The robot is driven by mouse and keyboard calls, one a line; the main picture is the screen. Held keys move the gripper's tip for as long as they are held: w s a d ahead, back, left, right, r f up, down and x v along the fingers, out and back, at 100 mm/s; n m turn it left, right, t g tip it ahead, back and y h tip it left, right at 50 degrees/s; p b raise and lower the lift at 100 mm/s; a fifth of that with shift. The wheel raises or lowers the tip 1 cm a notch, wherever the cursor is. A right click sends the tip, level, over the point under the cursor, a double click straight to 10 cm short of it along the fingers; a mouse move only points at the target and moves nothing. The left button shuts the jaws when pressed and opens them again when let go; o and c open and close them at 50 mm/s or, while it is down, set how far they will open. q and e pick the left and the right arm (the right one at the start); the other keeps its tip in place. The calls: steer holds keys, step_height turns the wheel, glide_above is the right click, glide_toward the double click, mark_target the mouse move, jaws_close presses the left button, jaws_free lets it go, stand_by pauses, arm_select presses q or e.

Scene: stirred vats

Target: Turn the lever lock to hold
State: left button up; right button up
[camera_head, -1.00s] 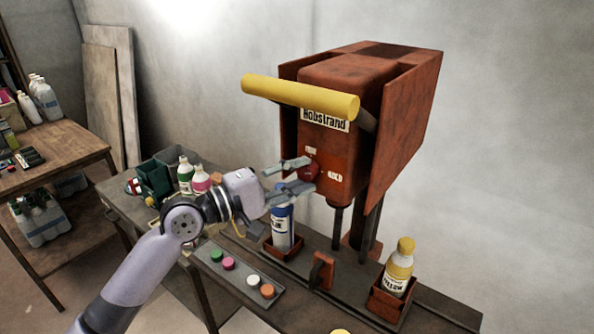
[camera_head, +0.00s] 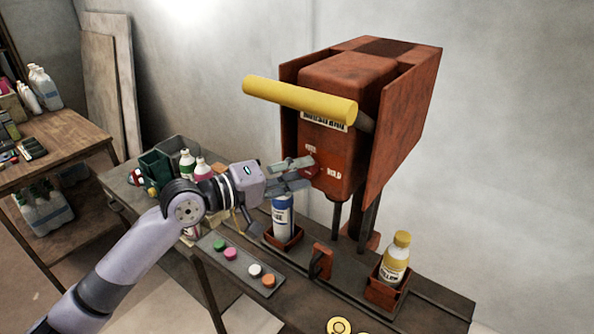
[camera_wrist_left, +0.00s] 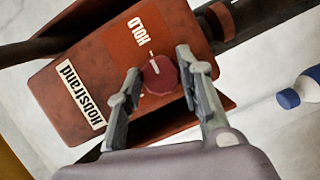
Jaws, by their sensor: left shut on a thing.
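The lever lock is a dark red round knob (camera_head: 314,173) on the front of the rust-red machine head (camera_head: 352,152); it also shows in the left wrist view (camera_wrist_left: 161,78). My left gripper (camera_head: 305,174) is shut on the knob, one finger on each side (camera_wrist_left: 158,70). My right gripper is out of view.
A thick yellow handle bar (camera_head: 300,100) juts out above my left gripper. A blue-capped bottle (camera_head: 282,222) stands just below it in a red holder. A yellow bottle (camera_head: 395,260) stands at right. Several coloured caps lie on a strip (camera_head: 240,268).

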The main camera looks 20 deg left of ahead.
arm_select(q)
steer(key=shift+f, duration=0.1)
steer(key=o, duration=1.2)
steer(key=shift+c, duration=0.2)
steer(key=shift+s, duration=0.1)
steer(key=v, duration=1.2)
